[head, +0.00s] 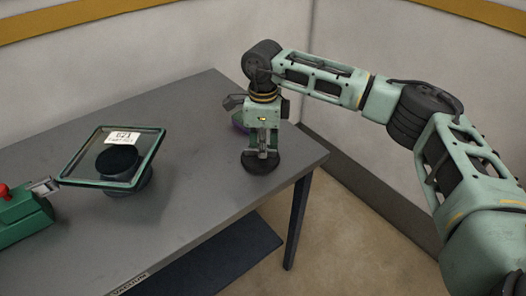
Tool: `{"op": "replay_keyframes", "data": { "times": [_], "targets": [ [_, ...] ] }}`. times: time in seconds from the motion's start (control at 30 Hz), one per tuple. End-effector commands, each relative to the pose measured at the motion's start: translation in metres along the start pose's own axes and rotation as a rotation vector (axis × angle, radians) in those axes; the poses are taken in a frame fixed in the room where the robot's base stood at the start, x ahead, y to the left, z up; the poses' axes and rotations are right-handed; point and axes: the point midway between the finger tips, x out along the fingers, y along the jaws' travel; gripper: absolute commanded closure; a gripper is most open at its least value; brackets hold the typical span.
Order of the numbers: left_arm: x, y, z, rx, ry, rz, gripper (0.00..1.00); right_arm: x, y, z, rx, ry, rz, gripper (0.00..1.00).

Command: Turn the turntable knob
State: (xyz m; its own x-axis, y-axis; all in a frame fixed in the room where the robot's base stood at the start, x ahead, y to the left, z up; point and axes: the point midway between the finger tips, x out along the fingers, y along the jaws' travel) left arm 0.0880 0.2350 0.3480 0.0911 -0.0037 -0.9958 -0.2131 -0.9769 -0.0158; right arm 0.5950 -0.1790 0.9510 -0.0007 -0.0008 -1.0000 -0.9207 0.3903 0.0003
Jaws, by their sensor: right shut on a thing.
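My right gripper (264,148) points straight down over the right part of the grey table. It is shut on a dark round knob (264,164), low and disc-shaped, near the table's right end. The fingers hide the knob's upper middle. I take this disc to be the turntable knob, though no marking on it is readable. My left gripper is not in view.
A green-framed clear panel (153,158) with a white label (122,138) is tilted above a dark cylinder (127,185). A green block (22,217) with a red knob (4,190) is at left. A purple round thing (238,122) is partly hidden behind my gripper. The grey table (215,215) has bare room between.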

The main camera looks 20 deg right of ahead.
Motion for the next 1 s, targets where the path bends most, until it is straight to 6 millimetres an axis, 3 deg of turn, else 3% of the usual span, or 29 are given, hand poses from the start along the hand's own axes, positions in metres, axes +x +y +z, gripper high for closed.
{"op": "replay_keyframes", "data": {
  "times": [0.3, 0.83, 0.87, 1.0],
  "targets": [
    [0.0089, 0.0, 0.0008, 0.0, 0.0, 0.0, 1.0, -0.0016, -0.0023, 0.0007, -0.116, -0.003, -0.004, 1.0],
    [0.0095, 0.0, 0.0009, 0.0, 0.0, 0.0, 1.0, -0.0026, -0.0025, 0.0009, -0.138, -0.004, -0.005, 1.0],
    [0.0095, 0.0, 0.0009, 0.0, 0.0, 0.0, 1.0, -0.0026, -0.0026, 0.0009, -0.138, -0.004, -0.005, 0.89],
    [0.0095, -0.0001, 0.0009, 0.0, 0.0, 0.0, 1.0, -0.002, -0.0022, 0.0006, -0.138, -0.003, -0.003, 0.77]
  ]
}}
